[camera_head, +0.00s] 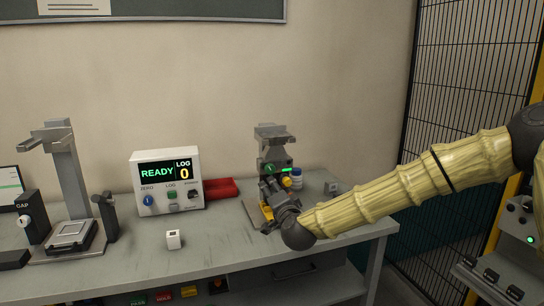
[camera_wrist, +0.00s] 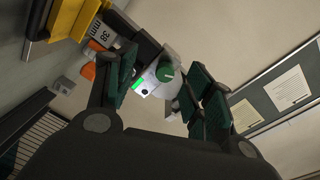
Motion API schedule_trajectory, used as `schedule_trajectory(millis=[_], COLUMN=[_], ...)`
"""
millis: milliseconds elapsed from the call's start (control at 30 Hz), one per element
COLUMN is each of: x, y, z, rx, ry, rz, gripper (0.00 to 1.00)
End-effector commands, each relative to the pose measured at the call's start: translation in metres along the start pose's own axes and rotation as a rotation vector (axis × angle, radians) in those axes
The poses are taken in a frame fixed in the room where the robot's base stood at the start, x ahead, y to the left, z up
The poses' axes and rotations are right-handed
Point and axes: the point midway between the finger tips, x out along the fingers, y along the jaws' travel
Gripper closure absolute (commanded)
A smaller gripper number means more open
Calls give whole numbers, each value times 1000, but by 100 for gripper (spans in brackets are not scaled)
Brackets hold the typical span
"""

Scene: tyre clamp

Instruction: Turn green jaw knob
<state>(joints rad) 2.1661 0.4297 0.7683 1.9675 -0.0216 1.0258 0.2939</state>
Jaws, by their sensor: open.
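The tyre clamp (camera_head: 272,133) is a grey upright fixture on the right part of the bench. Its green knob (camera_head: 268,168) is small in the head view, just above my gripper (camera_head: 268,188). My gripper (camera_wrist: 162,66) is open, with one dark-green-padded finger on each side of the knob in that view. I cannot tell whether either finger touches it.
A READY display box (camera_head: 167,181) and red tray (camera_head: 221,188) are left. A mesh fence (camera_head: 475,90) stands right.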

Motion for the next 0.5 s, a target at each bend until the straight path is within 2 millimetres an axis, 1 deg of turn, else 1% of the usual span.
schedule_trajectory(millis=[33, 167, 300, 400, 500], x=[0, -2, -4, -6, -8], y=[-11, -11, -14, -15, -15], z=[-5, -11, -21, -29, -34], rx=[-108, -394, -696, -877, -1010], ry=[-2, 0, 3, 7, 8], rz=[-3, -10, -25, -36, -44], gripper=[47, 47, 47, 47, 47])
